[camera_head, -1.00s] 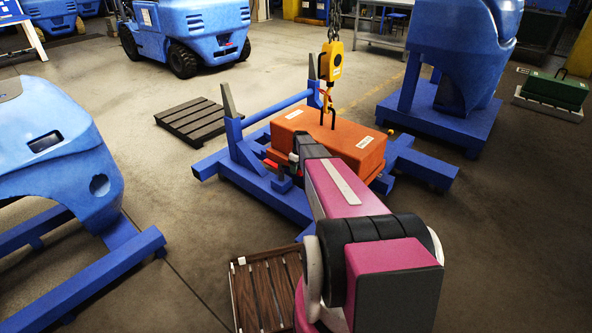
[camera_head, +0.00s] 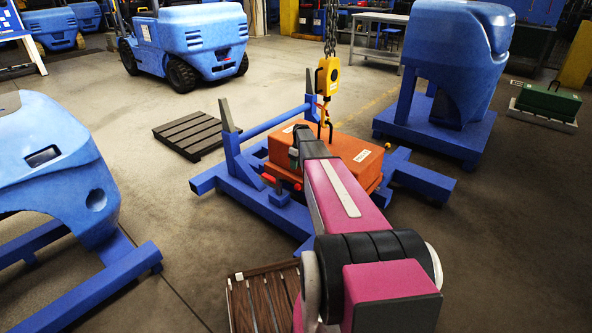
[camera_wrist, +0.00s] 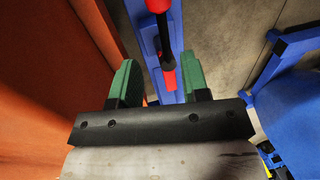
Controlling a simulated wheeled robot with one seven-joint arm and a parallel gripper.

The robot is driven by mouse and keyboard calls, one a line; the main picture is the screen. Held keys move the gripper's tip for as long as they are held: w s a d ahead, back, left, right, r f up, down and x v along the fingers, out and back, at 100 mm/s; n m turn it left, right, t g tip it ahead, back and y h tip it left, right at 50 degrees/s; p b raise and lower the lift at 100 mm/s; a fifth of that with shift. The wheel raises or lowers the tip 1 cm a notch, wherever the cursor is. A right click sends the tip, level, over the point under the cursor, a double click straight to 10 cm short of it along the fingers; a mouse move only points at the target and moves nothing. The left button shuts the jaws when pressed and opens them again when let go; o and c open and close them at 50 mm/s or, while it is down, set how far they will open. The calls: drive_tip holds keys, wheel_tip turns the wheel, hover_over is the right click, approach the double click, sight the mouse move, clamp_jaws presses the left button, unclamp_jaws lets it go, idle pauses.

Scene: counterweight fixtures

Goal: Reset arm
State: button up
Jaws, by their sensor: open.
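The orange counterweight block (camera_head: 352,150) sits in the blue fixture (camera_head: 250,193), with the yellow hoist hook (camera_head: 327,78) at its top. My gripper (camera_wrist: 160,82) shows two green fingers, spread apart with nothing clamped between them. Beyond the fingers is a black bar with red ends (camera_wrist: 168,52) on a blue part of the fixture; it looks apart from the fingers. The orange block (camera_wrist: 35,85) fills the left of the wrist view. In the head view my arm reaches to the block's near left side and hides part of it. Red fixture parts (camera_head: 268,178) show just left of my arm.
A slatted pallet (camera_head: 190,134) lies left of the fixture, and a brown one (camera_head: 262,300) lies nearer me. Blue machine bodies stand at left (camera_head: 55,165) and right (camera_head: 455,65). A green block (camera_head: 548,102) is far right. Floor between left body and fixture is clear.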

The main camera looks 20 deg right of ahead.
drive_tip(key=s+a+r+m, duration=0.2)
drive_tip(key=s+a, duration=0.3)
drive_tip(key=s, duration=0.6)
drive_tip(key=s+a+r+m+h, duration=0.1)
drive_tip(key=s+a, duration=0.4)
drive_tip(key=s, duration=0.7)
drive_tip(key=s+a+r+m+t, duration=0.1)
drive_tip(key=s+a+r+m, duration=0.2)
drive_tip(key=s, duration=0.9)
drive_tip(key=a+r, duration=0.1)
drive_tip(key=a, duration=0.2)
drive_tip(key=shift+s+r+m+h, duration=0.2)
drive_tip(key=shift+r+m+h, duration=0.15)
drive_tip(key=shift+m+h, duration=0.05)
drive_tip(key=shift+a, duration=0.1)
